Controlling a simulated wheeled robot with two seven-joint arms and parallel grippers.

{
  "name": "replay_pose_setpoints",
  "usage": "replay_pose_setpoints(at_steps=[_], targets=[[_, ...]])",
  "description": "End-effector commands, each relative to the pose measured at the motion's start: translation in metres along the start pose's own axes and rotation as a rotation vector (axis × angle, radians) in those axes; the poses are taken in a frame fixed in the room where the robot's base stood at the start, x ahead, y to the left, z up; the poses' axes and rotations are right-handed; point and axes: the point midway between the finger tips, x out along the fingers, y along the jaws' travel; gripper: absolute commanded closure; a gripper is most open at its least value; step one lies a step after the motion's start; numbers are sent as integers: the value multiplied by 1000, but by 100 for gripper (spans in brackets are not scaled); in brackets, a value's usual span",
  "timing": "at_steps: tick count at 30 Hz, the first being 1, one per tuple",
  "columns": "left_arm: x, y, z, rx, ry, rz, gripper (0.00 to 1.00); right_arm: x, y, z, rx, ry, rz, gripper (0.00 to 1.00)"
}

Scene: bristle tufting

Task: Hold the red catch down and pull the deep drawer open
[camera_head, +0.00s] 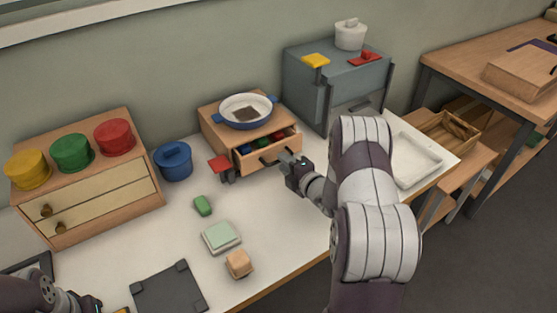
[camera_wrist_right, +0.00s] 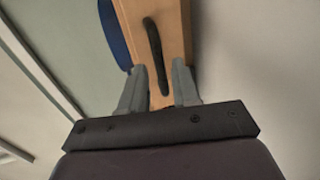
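A small wooden drawer unit (camera_head: 213,122) stands mid-table; its drawer (camera_head: 246,160) is partly open, showing coloured items inside. A red catch (camera_head: 219,163) is at its left front corner; no gripper touches it. My right gripper (camera_head: 287,159) is in front of the drawer's right part, near the dark handle (camera_wrist_right: 155,55). In the right wrist view, its fingers (camera_wrist_right: 160,90) are apart, with the handle's lower end seen between them; I cannot tell whether they touch it. The grey cabinet (camera_head: 300,80) also has a red catch (camera_head: 365,58) on top. My left gripper (camera_head: 88,303) is at the lower left edge, partly cut off.
A blue-rimmed pan (camera_head: 246,111) sits on the drawer unit. A blue pot (camera_head: 174,163) stands to its left, and a green block (camera_head: 203,206) lies in front. A white tray (camera_head: 414,160) is at the right. A yellow catch (camera_head: 316,60) is on the grey cabinet.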

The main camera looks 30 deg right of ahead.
Motion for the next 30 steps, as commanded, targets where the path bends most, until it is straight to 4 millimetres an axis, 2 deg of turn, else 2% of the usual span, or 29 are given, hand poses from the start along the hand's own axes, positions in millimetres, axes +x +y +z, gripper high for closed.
replay_pose_setpoints(at_steps=[3, 6, 14, 15, 18, 22, 26, 30], targets=[[-1, 0, 0, 0, 0, 0, 100, 19, 0, 0, 1, 1, -1, 69], [-1, 0, 0, 0, 0, 0, 100, 28, 0, 0, 2, 0, 0, 69], [-1, 0, 0, 0, 0, 0, 100, 31, 0, 0, 2, -2, 0, 69], [-1, 0, 0, 0, 0, 0, 100, 31, 0, 0, 2, -1, 0, 73], [-1, 0, 0, 0, 0, 0, 100, 31, 0, 0, 2, -1, -1, 100], [-1, 0, 0, 0, 0, 0, 100, 31, 0, 0, 2, -2, -1, 100], [-2, 0, 0, 0, 0, 0, 100, 20, -3, 1, 4, -2, -4, 100], [-3, 0, 0, 0, 0, 0, 100, -14, -10, 2, 5, -5, -5, 100]])
